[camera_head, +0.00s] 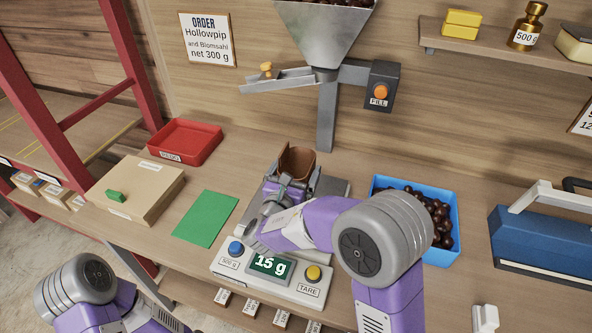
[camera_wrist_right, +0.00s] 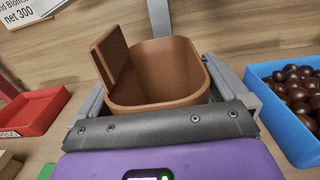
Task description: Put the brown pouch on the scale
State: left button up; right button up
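The brown pouch (camera_head: 297,163) is open at the top and stands upright over the plate of the scale (camera_head: 225,262). The scale's display (camera_head: 270,266) reads 15 g. My right gripper (camera_head: 288,190) is at the near side of the pouch, low down. In the right wrist view the pouch (camera_wrist_right: 158,75) is empty, with a raised flap on its left. The fingers of my right gripper (camera_wrist_right: 160,95) are wide apart on either side of it; contact is hard to judge. The pouch's base is hidden. Only my left arm shows, at the lower left; its gripper is out of view.
A hopper (camera_head: 325,35) with a FILL button (camera_head: 381,92) hangs behind the pouch. A blue bin (camera_head: 445,258) of chestnuts stands right of the scale. A green mat (camera_head: 206,218), a cardboard box (camera_head: 150,190) and a red tray (camera_head: 188,140) lie left.

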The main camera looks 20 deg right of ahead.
jog(key=shift+r, duration=0.1)
jog(key=p+v, duration=0.1)
jog(key=v, duration=1.1)
